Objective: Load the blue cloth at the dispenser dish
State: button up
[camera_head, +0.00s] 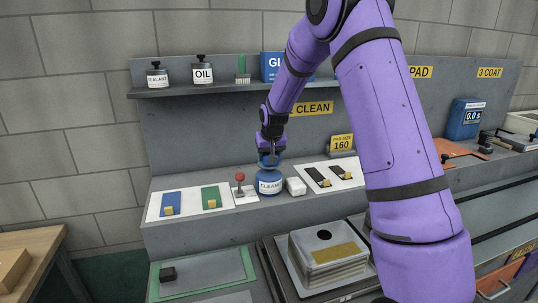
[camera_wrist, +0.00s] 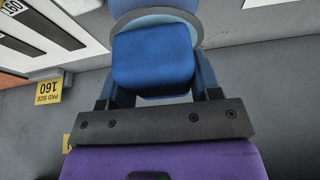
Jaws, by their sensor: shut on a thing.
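The dispenser (camera_head: 269,186), a blue jar labelled CLEAN-something, stands on the grey ledge below the CLEAN sign. My gripper (camera_head: 270,154) points down directly over its top. In the wrist view my gripper (camera_wrist: 162,88) is shut on the blue cloth (camera_wrist: 152,58), a folded blue pad between its two fingers. The pale rim of the dispenser dish (camera_wrist: 198,31) shows just beyond the cloth. I cannot tell whether the cloth touches the dish. In the head view the cloth is too small to make out clearly.
A white board with blue (camera_head: 171,203) and green (camera_head: 211,197) pads and a red-knobbed lever (camera_head: 240,183) are left of the dispenser. A white block (camera_head: 296,187) and a board with black pads (camera_head: 330,176) are right. The shelf above holds bottles (camera_head: 202,71).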

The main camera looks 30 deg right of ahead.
jog(key=shift+f, duration=0.95)
dwell(1.5)
jog(key=shift+r, duration=3.55)
